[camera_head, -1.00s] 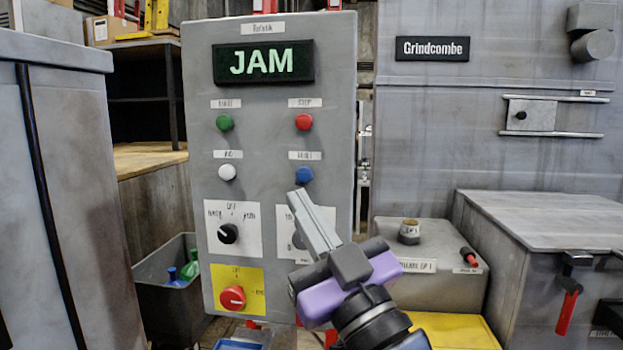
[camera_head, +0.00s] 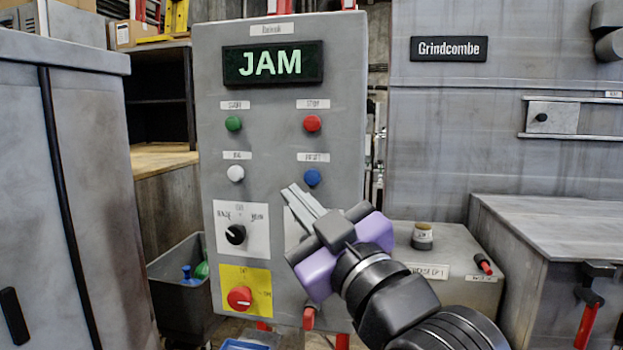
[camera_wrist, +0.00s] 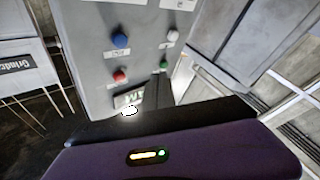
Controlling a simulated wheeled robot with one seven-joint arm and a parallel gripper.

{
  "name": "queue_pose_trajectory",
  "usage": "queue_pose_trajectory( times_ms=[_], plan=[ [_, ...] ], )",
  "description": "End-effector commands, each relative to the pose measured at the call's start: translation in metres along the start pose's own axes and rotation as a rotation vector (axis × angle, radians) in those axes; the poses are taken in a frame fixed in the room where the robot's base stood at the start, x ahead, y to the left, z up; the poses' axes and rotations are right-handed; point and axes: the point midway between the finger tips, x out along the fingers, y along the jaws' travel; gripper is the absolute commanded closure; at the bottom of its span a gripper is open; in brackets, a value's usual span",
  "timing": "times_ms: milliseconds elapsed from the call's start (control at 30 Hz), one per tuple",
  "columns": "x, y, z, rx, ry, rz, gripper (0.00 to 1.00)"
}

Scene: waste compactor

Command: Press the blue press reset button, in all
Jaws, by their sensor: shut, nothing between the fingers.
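The blue button (camera_head: 312,177) is on the right of the grey control panel (camera_head: 275,215), below the red stop button (camera_head: 312,123). My gripper (camera_head: 290,192) is shut and empty. In the head view its tips are just below and left of the blue button; I cannot tell how far they are from the panel face. In the wrist view the blue button (camera_wrist: 120,41) shows upper left of centre, with the red button (camera_wrist: 121,76) below it. The display (camera_head: 273,64) reads JAM.
My arm hides part of the right knob plate. A grey cabinet (camera_head: 85,200) stands at the left.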

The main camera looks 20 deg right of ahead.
Motion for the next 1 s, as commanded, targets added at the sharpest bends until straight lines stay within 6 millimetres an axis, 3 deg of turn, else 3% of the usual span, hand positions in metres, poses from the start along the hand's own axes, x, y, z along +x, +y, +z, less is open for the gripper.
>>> queue_pose_trajectory(
  times_ms=[600, 1000],
  plan=[
    [0.049, 0.036, 0.037, 0.0, -0.001, 0.002, 1.0],
    [0.06, 0.044, 0.044, 0.001, 0.0, 0.001, 1.0]
  ],
)
